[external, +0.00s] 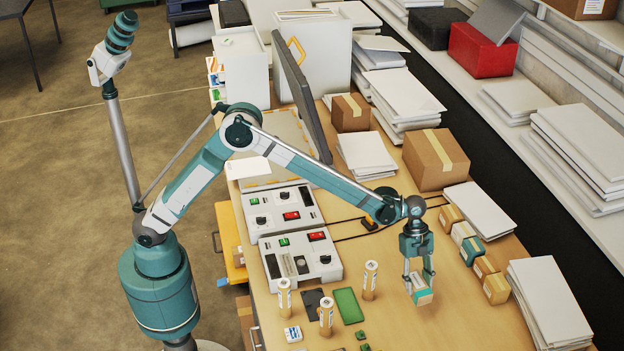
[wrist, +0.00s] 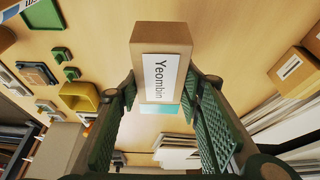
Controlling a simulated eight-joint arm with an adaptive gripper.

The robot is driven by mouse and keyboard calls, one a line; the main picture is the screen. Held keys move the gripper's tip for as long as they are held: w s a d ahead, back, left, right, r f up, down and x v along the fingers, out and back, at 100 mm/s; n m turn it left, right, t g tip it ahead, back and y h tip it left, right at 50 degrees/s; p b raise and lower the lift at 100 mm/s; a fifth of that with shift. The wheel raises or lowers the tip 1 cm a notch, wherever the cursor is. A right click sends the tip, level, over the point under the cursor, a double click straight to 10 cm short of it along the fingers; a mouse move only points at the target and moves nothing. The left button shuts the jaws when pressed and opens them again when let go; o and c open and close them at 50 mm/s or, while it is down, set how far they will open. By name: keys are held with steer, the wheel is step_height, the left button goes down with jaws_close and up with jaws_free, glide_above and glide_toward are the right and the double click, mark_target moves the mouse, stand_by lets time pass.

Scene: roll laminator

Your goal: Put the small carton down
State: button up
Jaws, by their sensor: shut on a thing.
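My gripper (external: 419,284) is shut on a small carton (external: 422,297) over the right part of the wooden table (external: 395,322). In the wrist view the carton (wrist: 162,38) is brown, with a white label reading "Yeombin" and a teal patch at its lower end. The two green pads of my gripper (wrist: 159,91) stand on either side of it. The carton is close to the table top, but I cannot tell whether it touches. Its far sides are hidden.
Several small cartons (external: 484,267) stand in a row right of my gripper, beside white paper stacks (external: 548,300). A larger box (external: 435,160) is behind. Bare table surrounds the held carton.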

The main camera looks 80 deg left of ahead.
mark_target(421, 291)
steer(key=shift+m, duration=0.3)
steer(key=d, duration=0.4)
steer(key=shift+s, duration=0.3)
steer(key=shift+f, duration=3.1)
steer(key=shift+f, duration=1.85)
steer(key=shift+f, duration=0.1)
steer(key=o, duration=0.6)
steer(key=shift+f, duration=0.1)
steer(key=o, duration=0.5)
